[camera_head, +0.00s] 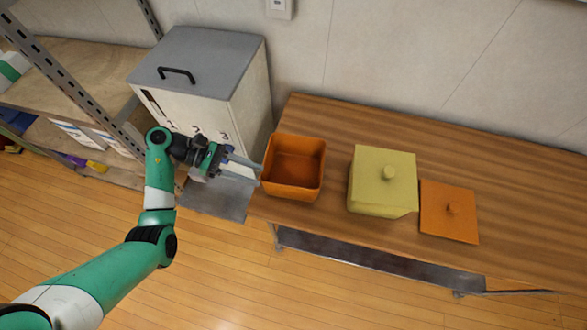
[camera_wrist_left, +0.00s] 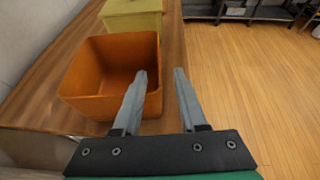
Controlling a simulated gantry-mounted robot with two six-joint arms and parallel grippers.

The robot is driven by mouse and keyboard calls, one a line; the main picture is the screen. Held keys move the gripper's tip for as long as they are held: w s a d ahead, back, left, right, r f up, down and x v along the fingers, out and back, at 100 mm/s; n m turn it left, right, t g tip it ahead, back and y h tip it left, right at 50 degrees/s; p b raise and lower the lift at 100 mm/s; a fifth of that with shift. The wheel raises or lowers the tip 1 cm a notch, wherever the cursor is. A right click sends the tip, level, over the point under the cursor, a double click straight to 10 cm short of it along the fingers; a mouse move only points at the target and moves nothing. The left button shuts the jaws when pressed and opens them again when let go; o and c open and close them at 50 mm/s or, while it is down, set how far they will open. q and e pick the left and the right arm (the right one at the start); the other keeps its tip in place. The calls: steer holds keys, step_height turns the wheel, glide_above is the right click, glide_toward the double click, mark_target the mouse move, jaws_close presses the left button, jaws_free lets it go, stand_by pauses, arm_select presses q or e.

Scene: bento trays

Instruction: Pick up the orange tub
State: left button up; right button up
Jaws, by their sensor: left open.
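The orange tub (camera_head: 292,190) stands open and empty at the left end of the wooden table. In the left wrist view the tub (camera_wrist_left: 85,105) is close ahead, left of centre. My left gripper (camera_head: 259,176) is open, at the tub's left side in the head view. In the wrist view, one finger of my left gripper (camera_wrist_left: 160,76) overlaps the tub's opening and the other is beyond its right wall. That wall shows between the fingers. I cannot tell whether they touch it. My right gripper is not in view.
A yellow-green lidded box (camera_head: 382,187) stands right of the tub, with a flat orange lid (camera_head: 449,212) beside it. A grey-topped cabinet (camera_head: 200,62) stands close behind my left arm. A metal shelf rack (camera_head: 75,92) is at the left. The table's (camera_head: 520,200) right part is clear.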

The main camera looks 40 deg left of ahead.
mark_target(288, 186)
arm_select(q)
steer(key=x, duration=0.5)
steer(key=shift+b+x, duration=0.3)
steer(key=shift+x, duration=2.45)
steer(key=shift+a+f, duration=0.1)
steer(key=shift+f, duration=0.05)
jaws_close()
